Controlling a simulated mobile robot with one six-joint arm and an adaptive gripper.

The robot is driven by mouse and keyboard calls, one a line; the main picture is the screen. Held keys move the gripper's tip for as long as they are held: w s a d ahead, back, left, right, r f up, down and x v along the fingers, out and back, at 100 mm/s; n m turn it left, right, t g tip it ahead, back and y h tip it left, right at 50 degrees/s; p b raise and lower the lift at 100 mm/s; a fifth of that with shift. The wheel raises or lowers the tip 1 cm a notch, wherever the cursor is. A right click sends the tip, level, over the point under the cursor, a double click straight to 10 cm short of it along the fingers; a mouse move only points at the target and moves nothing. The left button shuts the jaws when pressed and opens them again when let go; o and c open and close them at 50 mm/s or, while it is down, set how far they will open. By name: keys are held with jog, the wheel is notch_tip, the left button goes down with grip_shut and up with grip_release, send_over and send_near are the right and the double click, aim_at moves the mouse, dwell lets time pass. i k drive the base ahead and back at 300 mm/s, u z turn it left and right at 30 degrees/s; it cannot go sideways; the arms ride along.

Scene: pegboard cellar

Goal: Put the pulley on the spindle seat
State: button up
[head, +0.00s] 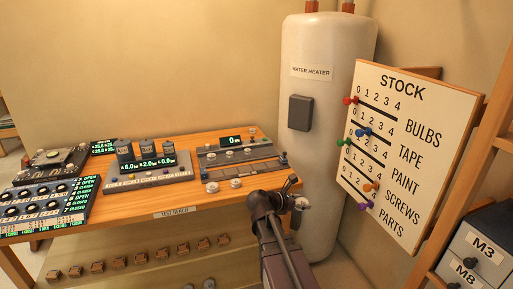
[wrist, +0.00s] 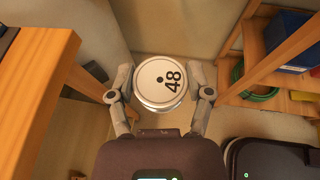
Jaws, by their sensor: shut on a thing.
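My gripper (wrist: 160,92) is shut on the pulley (wrist: 158,80), a white disc marked 48 with a small dark centre hole. One finger presses on each side of its rim. I cannot surely pick out the spindle seat. A grey unit (head: 240,160) with a display reading 0, a rail and several round pale parts stands on the bench's right side, left of my gripper.
The wooden test bench (head: 190,205) also carries a unit with three dark cylinders (head: 142,170) and control boxes at left. The water heater (head: 322,130) and stock board (head: 415,150) stand right. In the wrist view, shelving (wrist: 262,50) is at right and a wooden edge (wrist: 45,90) at left.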

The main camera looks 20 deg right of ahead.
aim_at(265, 150)
jog(key=i, duration=1.05)
jog(key=z, duration=0.05)
